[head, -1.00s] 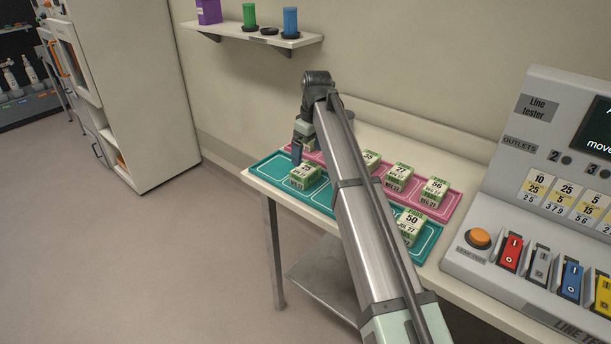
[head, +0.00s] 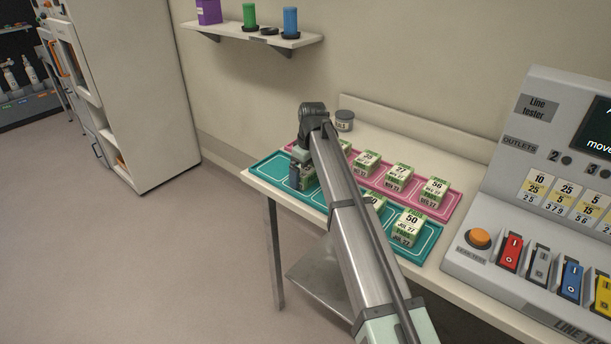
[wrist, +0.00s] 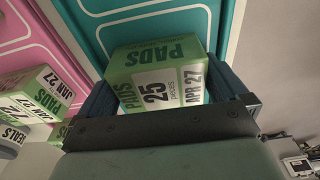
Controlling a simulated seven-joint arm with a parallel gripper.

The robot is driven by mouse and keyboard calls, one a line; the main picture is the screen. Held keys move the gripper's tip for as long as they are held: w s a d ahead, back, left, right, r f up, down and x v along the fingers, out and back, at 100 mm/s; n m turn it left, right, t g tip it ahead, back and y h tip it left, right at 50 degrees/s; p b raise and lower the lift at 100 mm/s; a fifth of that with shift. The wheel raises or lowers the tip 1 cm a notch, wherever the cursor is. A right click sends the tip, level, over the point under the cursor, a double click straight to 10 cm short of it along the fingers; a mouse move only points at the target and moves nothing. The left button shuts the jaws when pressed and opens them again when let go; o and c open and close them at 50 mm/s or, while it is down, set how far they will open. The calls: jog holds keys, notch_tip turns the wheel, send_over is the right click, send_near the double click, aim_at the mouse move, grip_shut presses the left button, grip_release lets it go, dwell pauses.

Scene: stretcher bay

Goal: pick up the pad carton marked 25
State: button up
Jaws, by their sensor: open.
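The green and white pad carton marked 25 (wrist: 150,90) stands on the teal tray (wrist: 100,28), with "PADS", "25" and "APR 27" readable in the wrist view. My gripper (wrist: 165,95) is open, with one blue finger on each side of the carton. Whether the fingers touch it cannot be told. In the head view my gripper (head: 301,178) is at the left end of the teal tray (head: 262,169), and the carton is mostly hidden behind it and my arm.
A pink tray (head: 457,203) behind holds several similar cartons, including one marked 56 (head: 434,191). A carton marked 50 (head: 408,227) is on the teal tray's right end. A grey jar (head: 344,120) stands at the back. The line tester (head: 505,190) is at right.

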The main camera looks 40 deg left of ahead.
jog(key=shift+c, duration=0.3)
jog(key=c, duration=0.7)
jog(key=shift+c, duration=0.2)
jog(key=shift+r, duration=0.1)
